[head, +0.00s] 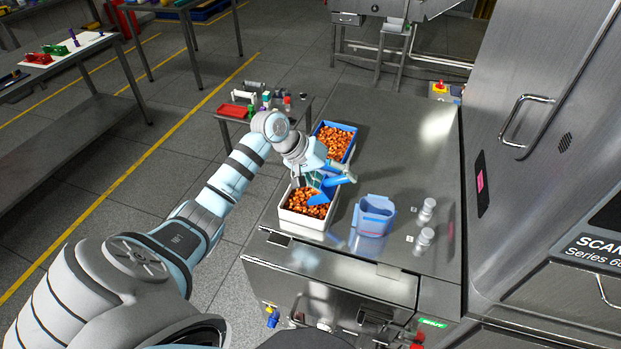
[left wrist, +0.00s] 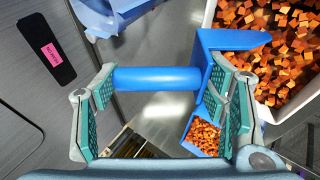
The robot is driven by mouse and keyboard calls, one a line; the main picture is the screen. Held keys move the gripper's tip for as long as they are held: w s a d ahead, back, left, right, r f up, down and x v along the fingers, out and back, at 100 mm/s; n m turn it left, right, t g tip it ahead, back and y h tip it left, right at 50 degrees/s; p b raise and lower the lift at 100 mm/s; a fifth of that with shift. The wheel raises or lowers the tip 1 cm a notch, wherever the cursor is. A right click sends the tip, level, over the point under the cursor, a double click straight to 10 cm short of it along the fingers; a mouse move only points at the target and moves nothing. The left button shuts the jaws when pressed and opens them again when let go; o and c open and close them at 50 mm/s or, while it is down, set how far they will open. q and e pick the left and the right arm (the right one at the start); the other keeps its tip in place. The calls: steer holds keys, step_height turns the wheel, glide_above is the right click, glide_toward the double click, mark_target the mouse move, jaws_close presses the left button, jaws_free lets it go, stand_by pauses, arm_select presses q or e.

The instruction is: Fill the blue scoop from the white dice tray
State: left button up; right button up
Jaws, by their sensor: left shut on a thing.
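The white dice tray (head: 307,231) stands on the steel worktop and holds many orange-brown dice. It also shows at the upper right in the left wrist view (left wrist: 209,15). My left gripper (head: 327,176) is above the far right part of this tray. It is shut on the handle of the blue scoop (head: 322,197). In the left wrist view the scoop's handle (left wrist: 155,78) lies between the teal finger pads of the gripper (left wrist: 165,105). The scoop's head is at the white tray, over the dice. I cannot tell whether dice are in it. My right gripper is not in view.
A blue tray (head: 352,128) of similar dice stands just behind the white one. An empty-looking blue container (head: 374,213) stands to the right, with two small pale cylinders (head: 427,210) beyond it. A tall steel machine (head: 540,130) bounds the right. The worktop behind the container is clear.

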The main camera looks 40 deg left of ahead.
mark_target(325, 180)
arm_select(q)
steer(key=shift+s+a, duration=0.3)
steer(key=shift+a, duration=0.6)
steer(key=shift+s+a, duration=0.25)
steer(key=shift+a, duration=0.6)
stand_by(3.4)
